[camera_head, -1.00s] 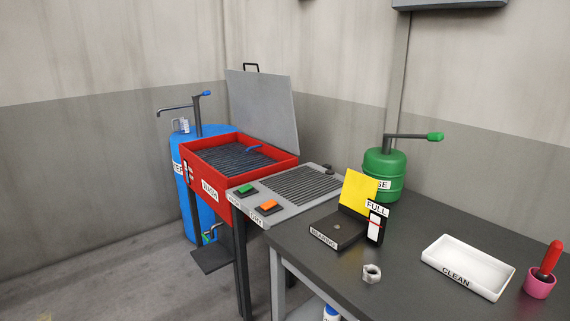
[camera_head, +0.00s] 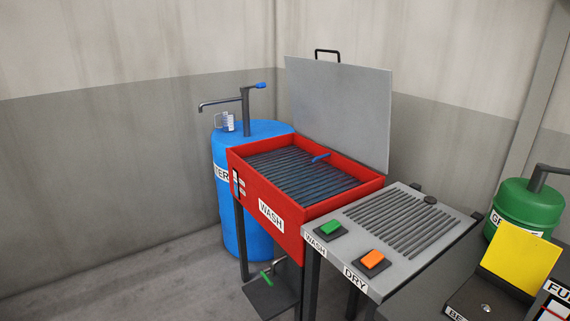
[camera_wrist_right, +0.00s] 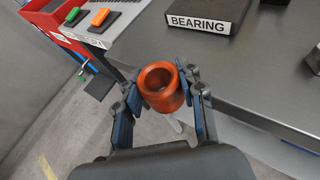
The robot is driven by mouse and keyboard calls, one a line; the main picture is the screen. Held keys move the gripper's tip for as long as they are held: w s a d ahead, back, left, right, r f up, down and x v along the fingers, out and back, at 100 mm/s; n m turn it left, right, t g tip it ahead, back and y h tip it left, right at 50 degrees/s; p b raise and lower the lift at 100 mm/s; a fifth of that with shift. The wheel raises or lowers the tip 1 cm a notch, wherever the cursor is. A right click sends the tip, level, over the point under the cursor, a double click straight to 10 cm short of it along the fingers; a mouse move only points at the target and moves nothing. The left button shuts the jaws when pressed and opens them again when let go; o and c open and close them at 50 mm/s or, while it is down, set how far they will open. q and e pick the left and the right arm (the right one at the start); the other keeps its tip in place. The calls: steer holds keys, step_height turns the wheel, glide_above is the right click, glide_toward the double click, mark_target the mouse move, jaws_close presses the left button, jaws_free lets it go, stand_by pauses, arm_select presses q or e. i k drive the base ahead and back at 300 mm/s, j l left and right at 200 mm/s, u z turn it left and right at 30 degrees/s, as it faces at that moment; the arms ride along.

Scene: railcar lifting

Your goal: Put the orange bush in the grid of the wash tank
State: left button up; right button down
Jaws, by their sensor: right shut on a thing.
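The orange bush (camera_wrist_right: 161,88) is a short hollow cylinder between the fingers of my right gripper (camera_wrist_right: 164,105) in the right wrist view. The gripper is shut on it and holds it in front of the table edge. The red wash tank (camera_head: 290,222), labelled WASH, stands in the middle of the head view with its grey lid (camera_head: 340,110) raised. Its dark slatted grid (camera_head: 300,175) is visible inside, with a small blue item (camera_head: 320,158) at the back. The red tank also shows at the top left of the right wrist view (camera_wrist_right: 50,22). Neither gripper shows in the head view.
A grey slatted drying panel (camera_head: 400,222) with green (camera_head: 331,228) and orange (camera_head: 372,259) buttons adjoins the tank's right side. A blue water drum (camera_head: 240,238) stands behind left. A green can (camera_head: 525,205) and a BEARING box (camera_wrist_right: 212,16) are on the right. Floor at left is clear.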

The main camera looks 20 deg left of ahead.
mark_target(290, 176)
steer(key=i+j+u, duration=0.1)
steer(key=i+j, duration=0.6)
steer(key=j, duration=0.25)
steer(key=i+j+u, duration=0.15)
steer(key=i+j, duration=0.55)
steer(key=j, duration=0.15)
